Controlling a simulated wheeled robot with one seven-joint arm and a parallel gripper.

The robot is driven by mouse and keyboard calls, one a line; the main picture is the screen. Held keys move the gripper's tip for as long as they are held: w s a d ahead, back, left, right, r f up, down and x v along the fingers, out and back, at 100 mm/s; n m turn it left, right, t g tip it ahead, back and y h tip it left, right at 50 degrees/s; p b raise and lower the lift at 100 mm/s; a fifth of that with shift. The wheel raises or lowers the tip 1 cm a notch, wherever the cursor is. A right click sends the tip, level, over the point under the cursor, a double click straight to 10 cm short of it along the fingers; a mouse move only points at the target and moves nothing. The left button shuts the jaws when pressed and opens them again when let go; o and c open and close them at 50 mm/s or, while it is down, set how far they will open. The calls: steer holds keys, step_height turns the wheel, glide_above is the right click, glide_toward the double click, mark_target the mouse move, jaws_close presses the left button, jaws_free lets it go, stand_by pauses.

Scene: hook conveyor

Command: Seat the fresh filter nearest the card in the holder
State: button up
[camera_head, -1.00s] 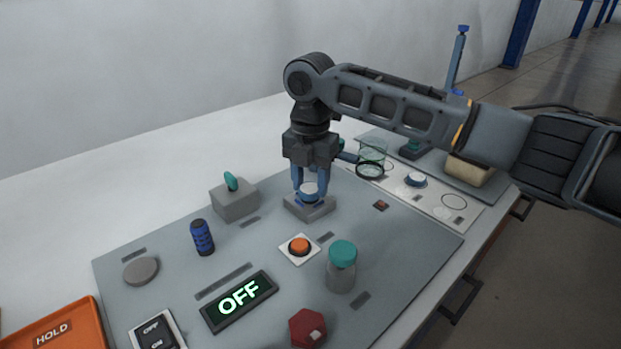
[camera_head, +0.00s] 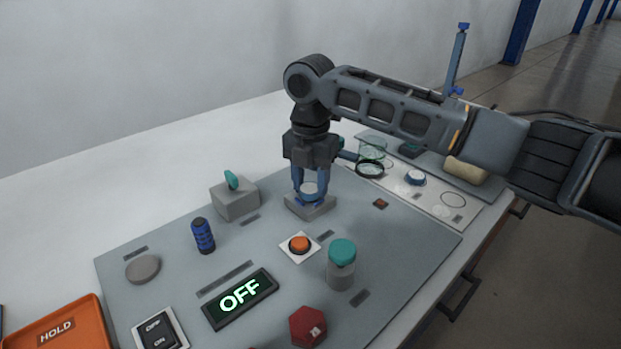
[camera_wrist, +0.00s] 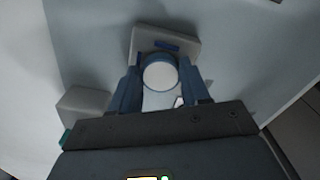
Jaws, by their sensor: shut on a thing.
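My gripper (camera_head: 310,186) points down and is shut on a round filter (camera_head: 309,189) with a white top and a blue rim. In the wrist view the filter (camera_wrist: 160,73) sits between the two blue fingers, over a square grey holder (camera_wrist: 184,40) with blue marks. In the head view the holder (camera_head: 322,209) is right under the filter. Whether the filter is fully seated in it I cannot tell. Another white and blue filter (camera_head: 415,178) lies on the pale card (camera_head: 435,206) at the right.
Around the holder stand a grey block with a green lever (camera_head: 236,200), an orange button (camera_head: 299,244), a jar with a teal lid (camera_head: 341,265) and a blue cylinder (camera_head: 203,236). An orange HOLD tray (camera_head: 68,330) is at the front left.

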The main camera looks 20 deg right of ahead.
mark_target(311, 187)
steer(key=shift+s+f, duration=0.1)
steer(key=shift+f, duration=0.4)
stand_by(2.2)
steer(key=o, duration=1.1)
steer(key=shift+c, duration=0.4)
steer(key=shift+o, duration=0.7)
steer(key=shift+f, duration=0.1)
steer(key=shift+p, duration=0.35)
steer(key=shift+o, duration=0.9)
steer(key=shift+d+r+p, duration=0.1)
steer(key=shift+r+p, duration=0.35)
steer(key=shift+r, duration=0.25)
steer(key=shift+r+p, duration=2.45)
steer(key=shift+r, duration=0.65)
